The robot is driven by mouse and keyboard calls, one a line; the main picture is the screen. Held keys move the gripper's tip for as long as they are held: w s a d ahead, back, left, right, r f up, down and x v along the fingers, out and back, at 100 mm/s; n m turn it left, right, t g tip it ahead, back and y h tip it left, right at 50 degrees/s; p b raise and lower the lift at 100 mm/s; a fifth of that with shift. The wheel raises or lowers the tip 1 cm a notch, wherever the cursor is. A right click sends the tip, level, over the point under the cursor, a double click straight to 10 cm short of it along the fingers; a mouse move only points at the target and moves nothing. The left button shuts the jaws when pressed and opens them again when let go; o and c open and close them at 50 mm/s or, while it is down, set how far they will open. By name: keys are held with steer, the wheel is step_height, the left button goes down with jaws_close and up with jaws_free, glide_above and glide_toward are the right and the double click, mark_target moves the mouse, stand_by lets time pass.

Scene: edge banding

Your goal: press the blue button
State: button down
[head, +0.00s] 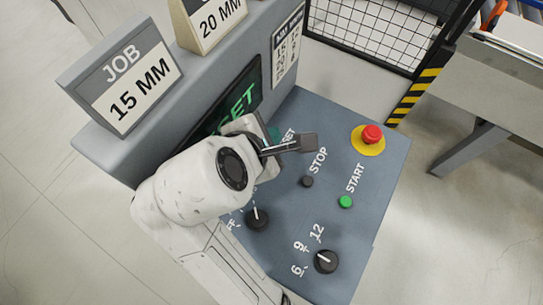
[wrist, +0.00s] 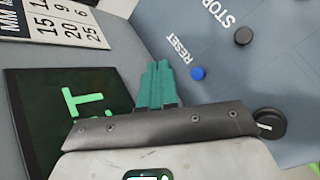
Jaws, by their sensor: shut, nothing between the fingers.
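The blue button (wrist: 197,73) shows in the wrist view beside the RESET label on the grey-blue panel (head: 330,150). In the head view my gripper and arm hide it. My gripper has teal fingers, shut together and empty. They show in the wrist view (wrist: 158,68) to the left of the blue button and look apart from it. In the head view only a little teal of my gripper (head: 275,133) shows, over the upper left of the panel, near the RESET label.
A black STOP button (head: 307,181), a green START button (head: 346,202) and a red emergency button (head: 371,134) sit on the panel. Two black knobs are near its front, one at right (head: 326,261). A dark screen (wrist: 75,115) and job signs stand at left.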

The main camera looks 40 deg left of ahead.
step_height(320, 180, down, 6)
steer(key=b, duration=0.5)
steer(key=shift+r, duration=0.25)
steer(key=shift+f, duration=1.05)
steer(key=shift+f, duration=0.15)
stand_by(0.6)
steer(key=shift+f, duration=0.25)
steer(key=shift+f, duration=0.5)
stand_by(0.7)
steer(key=shift+r, duration=0.2)
steer(key=shift+r+p, duration=0.75)
steer(key=shift+p, duration=0.3)
